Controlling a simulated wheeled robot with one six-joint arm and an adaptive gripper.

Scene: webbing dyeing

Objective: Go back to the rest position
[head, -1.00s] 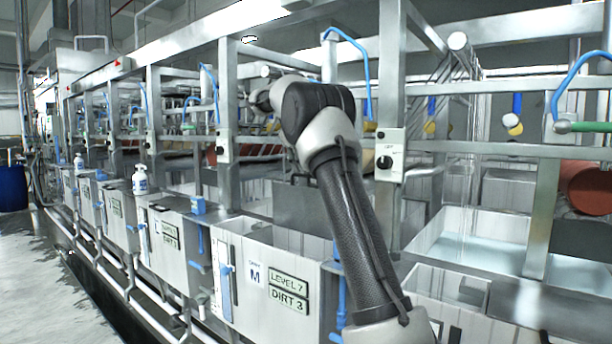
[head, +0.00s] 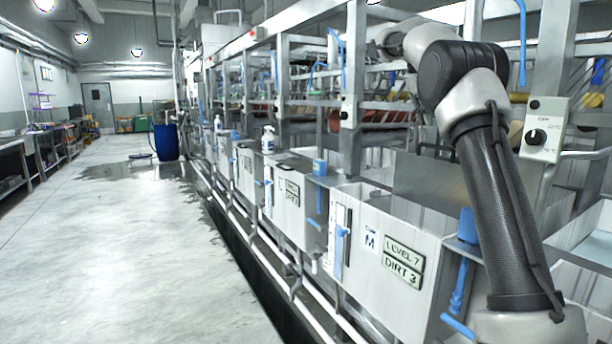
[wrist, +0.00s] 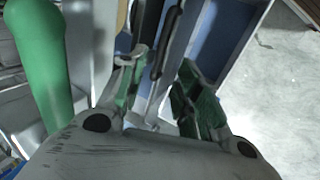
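My arm rises on the right of the head view and bends at a dark elbow. Its far end reaches back over the row of tanks, and my gripper is hidden there. In the wrist view my gripper (wrist: 160,82) has two grey fingers with green pads. They stand apart, with nothing seen held between them. Beyond them are a blue-grey panel and a pale floor.
White tanks (head: 375,280) in a metal frame run along the right, with a "LEVEL 7 / DIRT 3" sign (head: 403,262). A white bottle (head: 268,140) stands on the row. A blue barrel (head: 166,141) stands at the far end. A green cylinder (wrist: 42,55) is close at left in the wrist view. The left floor is clear.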

